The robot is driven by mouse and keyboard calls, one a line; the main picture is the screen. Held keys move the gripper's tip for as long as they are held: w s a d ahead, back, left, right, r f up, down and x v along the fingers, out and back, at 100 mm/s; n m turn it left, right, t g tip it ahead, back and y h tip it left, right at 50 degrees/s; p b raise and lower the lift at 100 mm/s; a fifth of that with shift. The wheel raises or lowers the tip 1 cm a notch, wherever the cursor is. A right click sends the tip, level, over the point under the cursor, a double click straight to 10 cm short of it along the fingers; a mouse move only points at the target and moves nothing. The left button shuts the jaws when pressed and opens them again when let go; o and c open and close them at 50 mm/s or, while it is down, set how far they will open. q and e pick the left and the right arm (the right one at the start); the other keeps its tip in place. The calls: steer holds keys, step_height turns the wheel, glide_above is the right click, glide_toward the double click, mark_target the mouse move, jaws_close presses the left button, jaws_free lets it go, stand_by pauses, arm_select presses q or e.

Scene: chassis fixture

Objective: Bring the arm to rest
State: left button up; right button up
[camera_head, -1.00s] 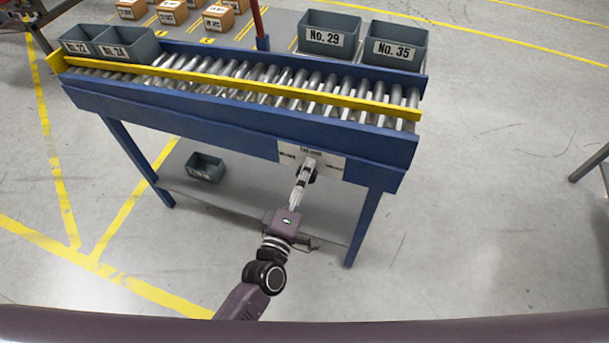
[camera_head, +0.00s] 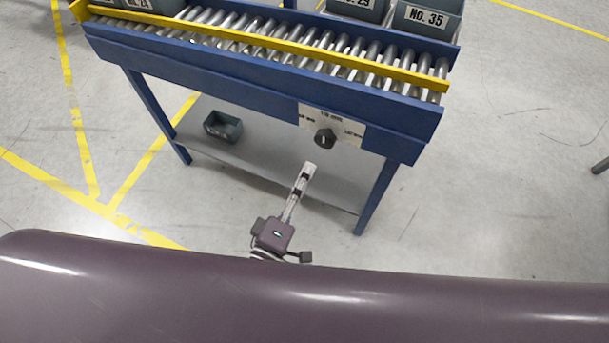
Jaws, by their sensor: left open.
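My left gripper (camera_head: 305,172) is in front of the blue roller conveyor (camera_head: 262,88), below a dark knob (camera_head: 325,138) on a white labelled plate (camera_head: 346,133). Its fingers are open and I see nothing between them. It looks apart from the knob. My right gripper does not show.
Grey bins, one marked No. 35 (camera_head: 427,19), stand at the conveyor's back edge. A small grey bin (camera_head: 222,127) sits on the lower shelf (camera_head: 262,170). A blue leg (camera_head: 376,198) stands right of the gripper. The floor at right is open.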

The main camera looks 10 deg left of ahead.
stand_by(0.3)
arm_select(q)
steer(key=s+a+f+m+g+y, duration=0.1)
steer(key=s+a+f+m+g, duration=0.2)
steer(key=f, duration=0.7)
steer(key=s+a+f+m+g+y, duration=0.1)
steer(key=s+a+f+m+g, duration=0.15)
steer(key=f, duration=0.85)
steer(key=s+a+f+m+g, duration=0.2)
steer(key=s+f+m+g, duration=0.15)
steer(key=f, duration=0.65)
steer(key=s+a+f+m+g+y, duration=0.1)
steer(key=s+a+f, duration=0.3)
steer(key=s, duration=0.4)
steer(key=s+a+f+m+g+y, duration=0.1)
steer(key=s+a+f+m+g, duration=0.1)
steer(key=s+f, duration=0.4)
steer(key=s+a+f+m+g+y, duration=0.1)
steer(key=s+a+f+g, duration=0.3)
steer(key=s, duration=0.6)
steer(key=shift+s+a+f+m+y, duration=0.2)
steer(key=shift+a+f+m+y, duration=0.1)
steer(key=shift+a+f+m, duration=0.5)
steer(key=shift+a+r, duration=0.15)
